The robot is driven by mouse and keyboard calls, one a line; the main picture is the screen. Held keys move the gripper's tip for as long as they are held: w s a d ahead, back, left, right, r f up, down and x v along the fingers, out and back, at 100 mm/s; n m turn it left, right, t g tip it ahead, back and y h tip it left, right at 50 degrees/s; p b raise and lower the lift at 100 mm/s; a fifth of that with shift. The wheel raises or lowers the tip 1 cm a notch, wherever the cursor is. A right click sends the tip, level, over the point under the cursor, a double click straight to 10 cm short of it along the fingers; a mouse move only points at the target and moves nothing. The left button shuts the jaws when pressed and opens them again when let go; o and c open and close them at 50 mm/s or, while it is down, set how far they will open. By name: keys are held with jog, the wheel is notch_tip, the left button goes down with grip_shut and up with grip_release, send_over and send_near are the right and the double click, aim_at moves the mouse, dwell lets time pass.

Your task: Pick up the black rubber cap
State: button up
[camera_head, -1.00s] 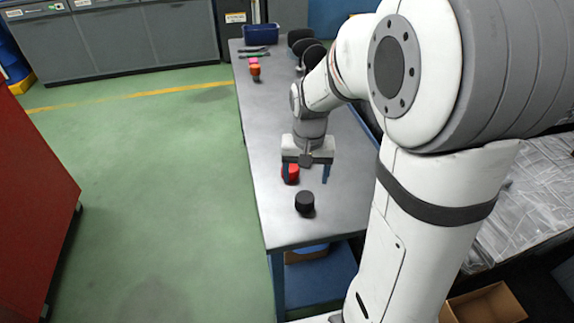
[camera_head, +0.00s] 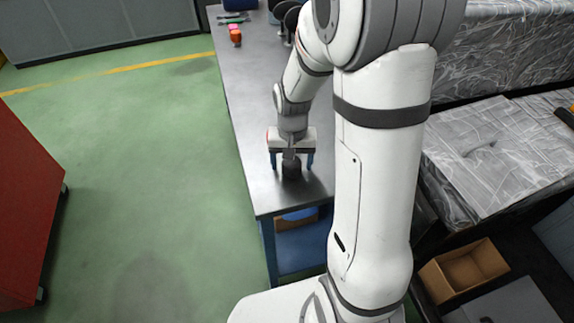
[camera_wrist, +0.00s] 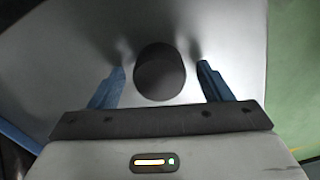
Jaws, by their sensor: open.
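The black rubber cap (camera_head: 291,168) stands on the grey table near its front end. In the wrist view the cap (camera_wrist: 160,73) is a dark round shape between the two blue fingers, with a gap on each side. My gripper (camera_head: 291,160) is right over the cap in the head view, fingers pointing down. My gripper also shows in the wrist view (camera_wrist: 161,82), wide open and empty. The gripper body hides part of the cap's top in the head view.
The grey table (camera_head: 235,110) has free surface around the cap. Orange and red items (camera_head: 235,35) stand at its far end. A red cabinet (camera_head: 25,200) stands at left across the green floor. A cardboard box (camera_head: 465,268) lies low at right.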

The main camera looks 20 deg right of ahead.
jog(key=c, duration=1)
jog(key=shift+r, duration=0.15)
